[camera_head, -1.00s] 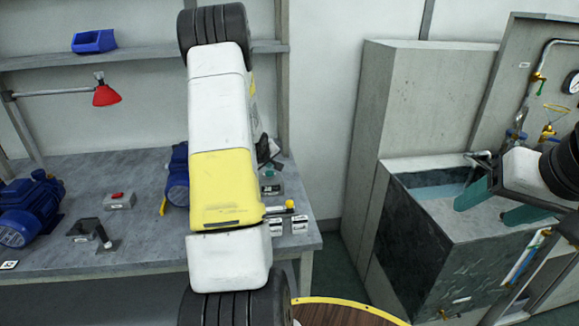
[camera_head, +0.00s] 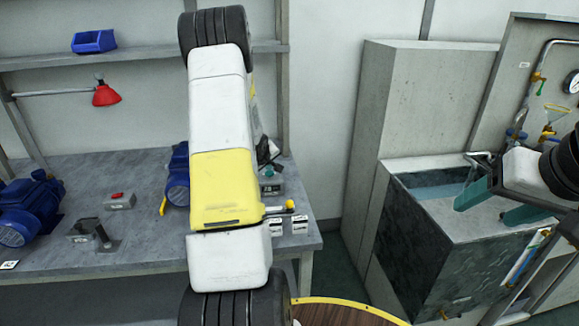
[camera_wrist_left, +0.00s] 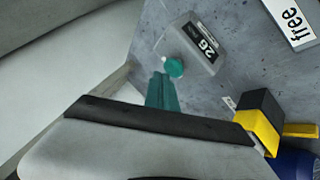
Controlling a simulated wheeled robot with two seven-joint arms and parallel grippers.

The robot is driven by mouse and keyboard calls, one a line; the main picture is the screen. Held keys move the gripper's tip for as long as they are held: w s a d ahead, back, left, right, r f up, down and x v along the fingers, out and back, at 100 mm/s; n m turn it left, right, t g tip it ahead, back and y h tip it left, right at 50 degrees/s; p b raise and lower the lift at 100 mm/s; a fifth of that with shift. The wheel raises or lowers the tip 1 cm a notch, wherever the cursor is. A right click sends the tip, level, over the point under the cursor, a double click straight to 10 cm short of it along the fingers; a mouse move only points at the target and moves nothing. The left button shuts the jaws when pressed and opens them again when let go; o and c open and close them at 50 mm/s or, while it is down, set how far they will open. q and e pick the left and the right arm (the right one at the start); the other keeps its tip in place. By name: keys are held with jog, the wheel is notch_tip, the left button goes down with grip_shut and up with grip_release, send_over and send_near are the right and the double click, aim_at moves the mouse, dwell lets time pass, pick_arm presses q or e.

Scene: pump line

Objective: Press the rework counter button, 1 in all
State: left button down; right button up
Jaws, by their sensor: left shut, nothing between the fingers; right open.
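A grey counter box (camera_wrist_left: 205,45) with a dark two-digit display lies on the bench in the left wrist view. A round teal button (camera_wrist_left: 174,68) is at its near end. In the head view the counter (camera_head: 271,188) shows just right of my left arm. My left gripper (camera_wrist_left: 163,78) is shut and empty, its teal fingertips close beside the button in the picture; I cannot tell whether they touch it. In the head view my arm mostly hides this gripper. My right gripper (camera_head: 481,213) is open and empty over the sink at the right.
A sink (camera_head: 425,212) stands at the right.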

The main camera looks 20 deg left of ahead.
aim_at(269, 173)
pick_arm(q)
jog(key=shift+f, duration=0.75)
dwell(0.8)
jog(key=shift+r, duration=1.05)
jog(key=shift+r, duration=2.5)
